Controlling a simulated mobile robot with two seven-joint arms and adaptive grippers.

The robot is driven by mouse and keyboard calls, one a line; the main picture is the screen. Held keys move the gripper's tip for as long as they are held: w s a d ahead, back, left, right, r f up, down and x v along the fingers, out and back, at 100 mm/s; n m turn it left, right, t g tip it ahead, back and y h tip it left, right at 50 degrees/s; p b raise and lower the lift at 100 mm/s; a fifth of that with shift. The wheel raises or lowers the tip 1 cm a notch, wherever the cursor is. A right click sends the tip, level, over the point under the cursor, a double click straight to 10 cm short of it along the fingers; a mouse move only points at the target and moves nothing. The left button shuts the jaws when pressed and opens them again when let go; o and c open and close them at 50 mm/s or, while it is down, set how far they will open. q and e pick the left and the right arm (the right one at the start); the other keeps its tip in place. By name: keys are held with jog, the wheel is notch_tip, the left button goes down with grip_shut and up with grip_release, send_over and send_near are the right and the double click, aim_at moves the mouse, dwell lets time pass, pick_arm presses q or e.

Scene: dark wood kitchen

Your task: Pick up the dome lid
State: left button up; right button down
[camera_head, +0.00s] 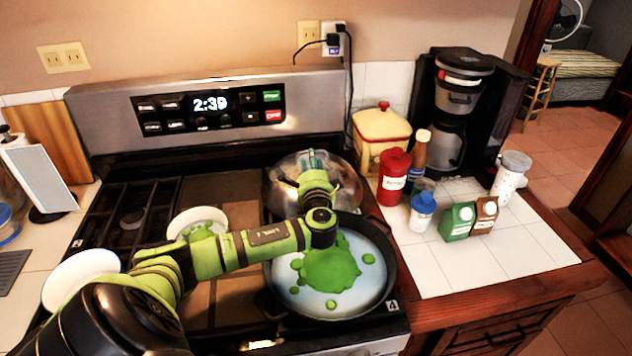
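The dome lid (345,190) is a shiny, see-through dome at the back right of the stove, behind the frying pan. My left arm, green and black, comes in from the lower left and reaches over the frying pan. My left gripper (314,160) is over the middle of the lid, its teal fingertips pointing away from me. The wrist hides the lid's middle and any knob. I cannot tell whether the fingers touch the lid or how far apart they are. My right gripper is out of view.
The frying pan (365,300), holding pale and green contents, sits in front of the lid. Two white bowls (180,222) (60,285) are to the left. A red bottle (393,178), yellow canister (382,135) and coffee maker (455,110) stand to the right. The front right tile counter (480,262) is clear.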

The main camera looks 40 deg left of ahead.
pick_arm(q)
jog(key=b+x, duration=0.1)
jog(key=x, duration=0.3)
jog(key=shift+w+f+b, duration=0.1)
jog(key=shift+w+b, duration=0.05)
jog(key=shift+b, duration=0.25)
jog(key=shift+w+a, duration=0.15)
grip_shut()
jog(key=shift+r, duration=0.25)
jog(key=shift+r, duration=0.1)
